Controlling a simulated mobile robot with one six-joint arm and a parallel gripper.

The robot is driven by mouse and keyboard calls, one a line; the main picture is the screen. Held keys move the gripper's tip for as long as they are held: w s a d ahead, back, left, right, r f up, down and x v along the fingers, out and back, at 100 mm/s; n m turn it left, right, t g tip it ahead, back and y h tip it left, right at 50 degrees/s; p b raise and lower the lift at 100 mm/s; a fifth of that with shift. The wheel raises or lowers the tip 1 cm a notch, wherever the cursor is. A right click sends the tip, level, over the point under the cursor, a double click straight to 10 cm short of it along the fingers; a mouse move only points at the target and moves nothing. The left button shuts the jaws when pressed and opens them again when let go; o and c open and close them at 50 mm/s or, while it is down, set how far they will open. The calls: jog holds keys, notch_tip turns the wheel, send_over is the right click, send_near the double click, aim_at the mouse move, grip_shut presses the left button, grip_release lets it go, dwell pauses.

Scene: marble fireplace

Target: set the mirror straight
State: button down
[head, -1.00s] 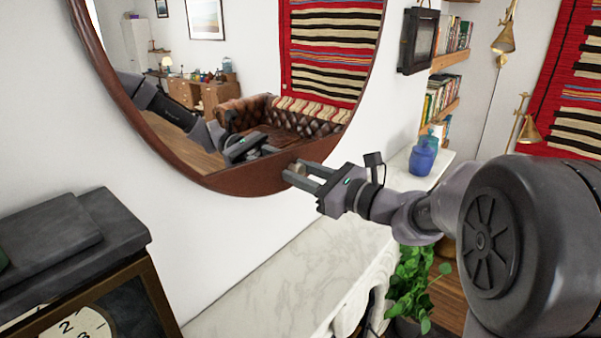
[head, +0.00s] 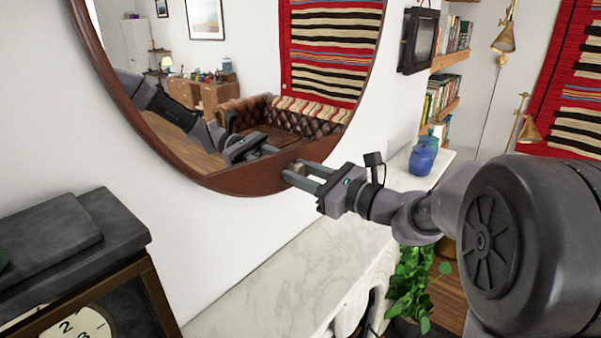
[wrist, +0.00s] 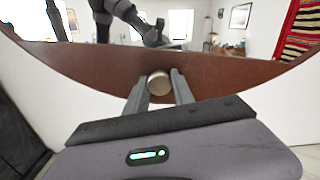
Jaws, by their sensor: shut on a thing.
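The round mirror (head: 169,148) with a brown wooden rim hangs on the white wall, its top outside the head view. A small round metal knob (wrist: 159,83) stands out from the lower part of its rim. My gripper (head: 297,173) is at the mirror's lower right edge, with its fingers on both sides of the knob. In the wrist view my gripper (wrist: 159,88) is shut on the knob, which sits between the fingertips in front of the rim. The mirror reflects my arm, a leather sofa and a striped hanging.
A white marble mantel shelf (head: 290,270) runs below the mirror. A dark clock (head: 90,290) stands at the lower left. Blue vases (head: 422,158) stand at the shelf's far end. A dark wall box (head: 418,40) hangs right of the mirror, and a green plant (head: 412,285) stands below.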

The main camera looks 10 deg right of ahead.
aim_at(319, 154)
dwell(0.3)
jog(key=shift+n, duration=0.7)
jog(key=w+d, duration=0.4)
jog(key=d, duration=0.1)
jog(key=w+d, duration=0.3)
jog(key=shift+d+f, duration=0.15)
jog(key=shift+d, duration=0.05)
jog(key=c, duration=1.1)
grip_release()
jog(key=shift+f, duration=0.1)
jog(key=b+v, duration=0.2)
jog(key=v, duration=1.5)
jog(key=shift+s+d, duration=0.15)
jog(key=shift+s, duration=0.05)
